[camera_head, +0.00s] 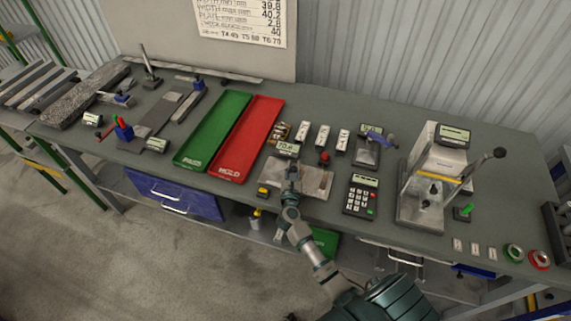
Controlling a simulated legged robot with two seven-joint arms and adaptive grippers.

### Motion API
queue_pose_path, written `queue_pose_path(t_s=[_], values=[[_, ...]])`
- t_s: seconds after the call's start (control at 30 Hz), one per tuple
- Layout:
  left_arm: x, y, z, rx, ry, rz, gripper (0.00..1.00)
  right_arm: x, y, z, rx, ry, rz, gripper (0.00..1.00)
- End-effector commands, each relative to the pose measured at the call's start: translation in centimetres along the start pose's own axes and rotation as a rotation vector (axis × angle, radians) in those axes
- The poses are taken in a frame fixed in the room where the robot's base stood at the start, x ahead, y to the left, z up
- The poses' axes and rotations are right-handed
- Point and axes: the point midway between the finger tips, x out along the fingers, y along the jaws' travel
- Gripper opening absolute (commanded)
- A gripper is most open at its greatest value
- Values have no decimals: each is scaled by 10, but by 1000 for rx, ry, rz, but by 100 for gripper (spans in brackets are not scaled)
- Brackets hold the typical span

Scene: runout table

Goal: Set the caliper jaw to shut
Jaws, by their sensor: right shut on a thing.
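A digital caliper with a small lit display (287,149) is at the back edge of a grey plate (319,181) in the middle of the bench. The display's digits are too small to read surely. My right gripper (292,173) reaches over the plate from the front and is shut at the near side of the display. It is shut on part of the caliper, apparently its sliding jaw. My gripper and wrist hide the held part, so the jaw gap cannot be made out. My left gripper is not in view.
Green (214,130) and red (247,138) trays lie left of the plate. A keypad (361,196) and a lever press (431,186) stand to the right. A small red-topped item (324,158) and several white blocks are close behind. A yellow item (263,191) sits front-left.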

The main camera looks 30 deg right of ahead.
Motion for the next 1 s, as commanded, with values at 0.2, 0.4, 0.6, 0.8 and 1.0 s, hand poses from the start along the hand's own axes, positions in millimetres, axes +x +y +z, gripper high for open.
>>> queue_pose_path(t_s=[0.2,0.4,0.6,0.8,1.0], values=[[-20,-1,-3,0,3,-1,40,-14,-50,2,0,4,2,0],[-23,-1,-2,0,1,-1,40,-18,-65,0,0,3,3,0],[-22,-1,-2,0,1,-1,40,-18,-67,0,-2,2,0,0],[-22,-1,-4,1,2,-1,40,-18,-68,-1,-1,3,0,49],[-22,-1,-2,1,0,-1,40,-15,-68,-2,-1,5,0,49]])
